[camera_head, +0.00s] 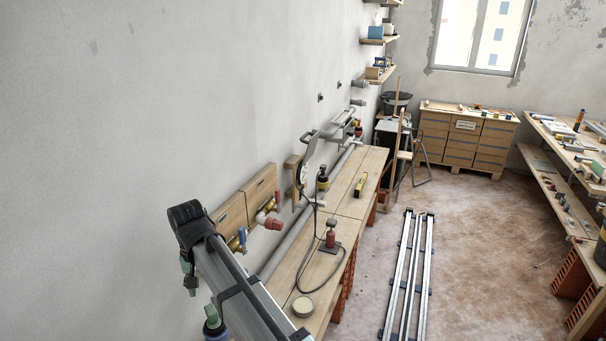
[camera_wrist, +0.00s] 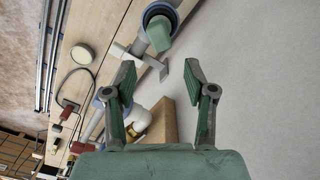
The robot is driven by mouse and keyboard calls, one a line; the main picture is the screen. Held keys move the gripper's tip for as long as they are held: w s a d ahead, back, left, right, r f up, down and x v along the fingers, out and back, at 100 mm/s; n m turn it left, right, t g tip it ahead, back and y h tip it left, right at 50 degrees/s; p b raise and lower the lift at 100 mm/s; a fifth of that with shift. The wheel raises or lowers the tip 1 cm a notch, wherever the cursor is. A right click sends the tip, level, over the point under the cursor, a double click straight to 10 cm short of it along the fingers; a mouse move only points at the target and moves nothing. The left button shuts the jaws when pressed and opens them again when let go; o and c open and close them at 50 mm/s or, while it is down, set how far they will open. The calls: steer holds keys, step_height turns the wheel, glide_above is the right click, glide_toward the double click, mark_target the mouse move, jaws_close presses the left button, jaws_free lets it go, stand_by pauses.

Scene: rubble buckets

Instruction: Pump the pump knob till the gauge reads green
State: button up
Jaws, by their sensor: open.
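A small red pump (camera_head: 331,239) with a dark knob on top (camera_head: 332,223) stands on a dark base on the wooden bench. A thin black hose loops from it along the bench. In the wrist view the pump (camera_wrist: 66,112) is at the left, away from my fingers. No gauge reading can be made out in either view. My gripper (camera_wrist: 160,73) is open and empty, with its fingers spread wide. It is close to the wall and pipework at the near end of the bench, apart from the pump.
A pale round tin (camera_head: 303,307) sits at the bench's near end. A grey pipe (camera_head: 290,241) runs along the wall, with a red-capped valve (camera_head: 273,224) beside wooden boards. Metal rails (camera_head: 408,275) lie on the floor.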

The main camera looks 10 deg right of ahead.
jaws_close()
stand_by(1.0)
